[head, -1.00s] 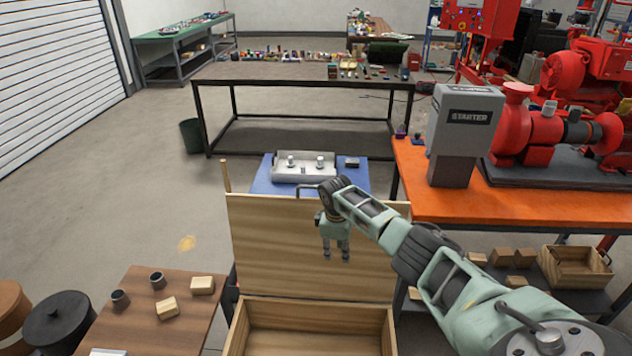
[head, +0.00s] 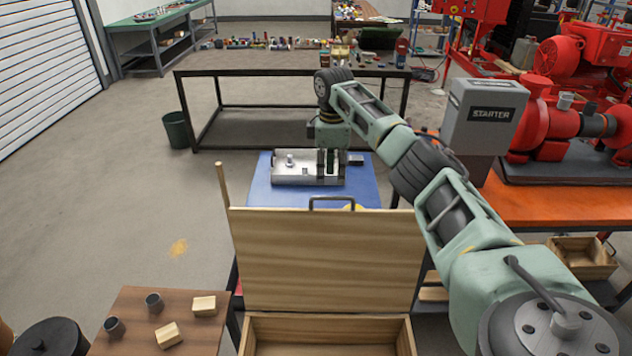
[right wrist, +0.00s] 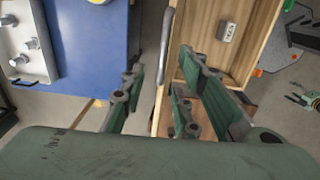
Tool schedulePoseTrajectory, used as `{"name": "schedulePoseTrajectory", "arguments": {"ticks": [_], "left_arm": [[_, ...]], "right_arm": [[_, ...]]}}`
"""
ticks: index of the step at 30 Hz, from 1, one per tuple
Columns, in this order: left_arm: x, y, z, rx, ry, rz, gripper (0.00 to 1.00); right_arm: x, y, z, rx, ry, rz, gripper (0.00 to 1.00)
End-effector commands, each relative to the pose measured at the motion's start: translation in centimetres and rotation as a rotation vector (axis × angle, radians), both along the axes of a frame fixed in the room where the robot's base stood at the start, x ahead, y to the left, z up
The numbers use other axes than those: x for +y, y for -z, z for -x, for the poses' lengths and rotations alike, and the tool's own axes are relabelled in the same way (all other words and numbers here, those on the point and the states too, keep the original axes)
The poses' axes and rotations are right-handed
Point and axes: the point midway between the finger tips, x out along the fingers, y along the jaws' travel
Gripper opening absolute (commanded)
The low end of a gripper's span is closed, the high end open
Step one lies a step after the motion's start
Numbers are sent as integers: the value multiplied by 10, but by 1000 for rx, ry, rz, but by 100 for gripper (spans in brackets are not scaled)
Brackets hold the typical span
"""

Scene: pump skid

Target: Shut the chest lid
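The wooden chest (head: 407,338) stands low in the head view with its lid (head: 320,260) standing upright. A dark handle (head: 331,199) is on the lid's top edge; in the right wrist view the handle (right wrist: 165,60) shows as a grey bar beside the wooden lid (right wrist: 262,35). My right gripper (head: 329,172) points down beyond and above the lid, in front of the metal tray in the picture. In the right wrist view the right gripper (right wrist: 160,84) has its fingers apart, with nothing held. Contact with the handle does not show. My left gripper is out of view.
A blue-topped table (head: 362,190) with a metal tray (head: 283,178) stands behind the chest. The orange bench (head: 515,208) with the starter box (head: 482,120) is at right. A brown table (head: 130,335) with small blocks is at lower left.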

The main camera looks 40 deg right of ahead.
Motion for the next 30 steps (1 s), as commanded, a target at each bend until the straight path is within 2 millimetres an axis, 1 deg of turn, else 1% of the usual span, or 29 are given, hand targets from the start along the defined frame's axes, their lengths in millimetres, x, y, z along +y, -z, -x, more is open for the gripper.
{"name": "schedulePoseTrajectory", "arguments": {"ticks": [2,5,8,9,12,15,17,19,24,25,28,30], "left_arm": [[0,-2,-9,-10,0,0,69],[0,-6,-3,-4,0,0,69],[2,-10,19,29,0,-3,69],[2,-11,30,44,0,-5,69],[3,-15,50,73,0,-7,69],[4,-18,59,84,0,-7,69],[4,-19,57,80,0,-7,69],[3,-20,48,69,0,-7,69],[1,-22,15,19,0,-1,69],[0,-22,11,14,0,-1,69],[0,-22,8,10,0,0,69],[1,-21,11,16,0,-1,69]], "right_arm": [[-2,2,1,2,3,1,29],[-3,11,2,4,4,0,29],[-3,26,2,5,4,1,29],[-3,32,1,5,4,1,29],[-3,49,1,3,4,1,29],[-3,63,0,2,4,-1,29],[-4,69,0,2,4,1,29],[-4,74,-1,1,4,1,29],[-4,78,-1,-1,4,2,29],[-4,78,-1,-1,4,2,29],[-4,78,-1,-1,4,2,29],[-4,78,-1,-1,4,2,24]]}}
